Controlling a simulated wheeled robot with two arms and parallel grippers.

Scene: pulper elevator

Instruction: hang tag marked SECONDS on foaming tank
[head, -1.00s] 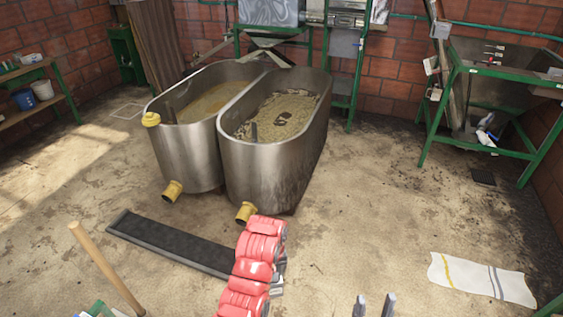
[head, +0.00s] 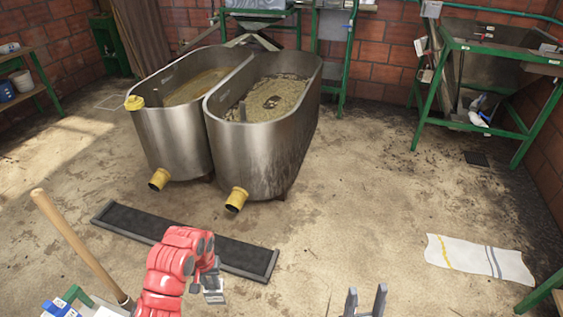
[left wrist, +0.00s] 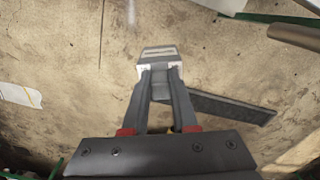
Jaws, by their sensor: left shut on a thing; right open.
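Two steel tanks stand side by side against each other. The left tank (head: 172,140) holds brownish liquid. The right tank (head: 262,150) holds a pale, lumpy, frothy mass with a dark patch. I see no label showing which is the foaming tank. My left gripper (head: 213,284) is low in front of the tanks, well apart from them. In the left wrist view, the gripper (left wrist: 158,84) is shut on a small flat grey-white piece (left wrist: 158,53), perhaps the tag; its marking is unreadable. My right gripper (head: 366,299) is open and empty at the bottom edge.
A black mat (head: 180,240) lies before the tanks. A wooden handle (head: 78,243) leans at the lower left. A striped cloth (head: 480,258) lies on the floor at right. A green-framed steel sink (head: 490,75) stands at back right.

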